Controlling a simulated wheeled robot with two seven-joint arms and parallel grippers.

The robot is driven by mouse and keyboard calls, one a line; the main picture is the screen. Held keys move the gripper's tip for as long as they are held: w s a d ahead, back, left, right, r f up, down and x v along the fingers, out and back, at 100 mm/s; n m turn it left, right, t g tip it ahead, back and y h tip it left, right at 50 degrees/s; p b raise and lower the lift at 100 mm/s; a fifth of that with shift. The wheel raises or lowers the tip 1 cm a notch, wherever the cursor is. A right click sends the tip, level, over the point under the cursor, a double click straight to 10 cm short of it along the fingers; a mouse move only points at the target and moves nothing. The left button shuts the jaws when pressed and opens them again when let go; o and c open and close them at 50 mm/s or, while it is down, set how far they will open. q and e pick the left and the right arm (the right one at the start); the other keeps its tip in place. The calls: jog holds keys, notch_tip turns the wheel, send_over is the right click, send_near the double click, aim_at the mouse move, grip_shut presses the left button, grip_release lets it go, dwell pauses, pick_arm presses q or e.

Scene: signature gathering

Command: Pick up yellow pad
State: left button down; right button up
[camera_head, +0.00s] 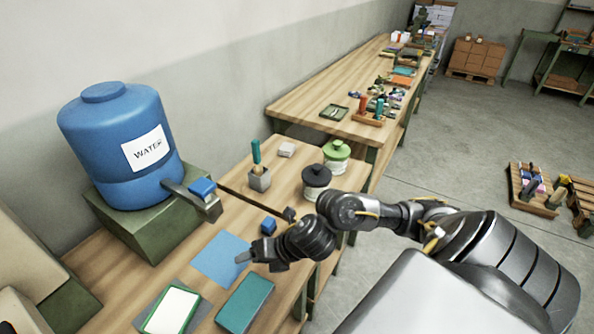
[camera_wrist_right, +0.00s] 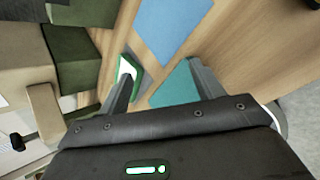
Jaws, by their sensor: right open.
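No yellow pad can be made out in either view. On the near table lie a blue sheet (camera_head: 221,258), a teal pad (camera_head: 245,303) and a white pad with a green border (camera_head: 172,311). The blue sheet (camera_wrist_right: 172,22), the teal pad (camera_wrist_right: 176,86) and the green-bordered pad (camera_wrist_right: 126,72) also show in the wrist view. My right gripper (camera_head: 257,258) is above the table by the right edge of the blue sheet. In the wrist view its fingers (camera_wrist_right: 162,85) are apart, with nothing between them. My left gripper is not in view.
A blue water barrel (camera_head: 118,150) stands on a green box (camera_head: 150,232) at the left. A grey block with a teal-handled tool (camera_head: 260,180), a black-lidded jar (camera_head: 316,181) and a green-lidded jar (camera_head: 336,156) stand behind my gripper. A long table (camera_head: 300,104) runs away behind.

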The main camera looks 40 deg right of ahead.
jog(key=s+d+r+n+g+h, duration=0.15)
jog(key=d+n, duration=0.25)
jog(key=d, duration=0.4)
jog(key=d+r+n+g+h, duration=0.1)
jog(key=d+n+g+h, duration=0.15)
jog(key=d, duration=0.65)
jog(key=shift+n+t, duration=0.3)
jog(key=shift+n, duration=0.05)
jog(key=x, duration=0.1)
jog(key=b+x, duration=0.1)
jog(key=x, duration=0.3)
jog(key=shift+a+f, duration=0.25)
jog(key=shift+a, duration=0.05)
jog(key=shift+x, duration=2.75)
jog(key=shift+c, duration=0.3)
jog(key=c, duration=1)
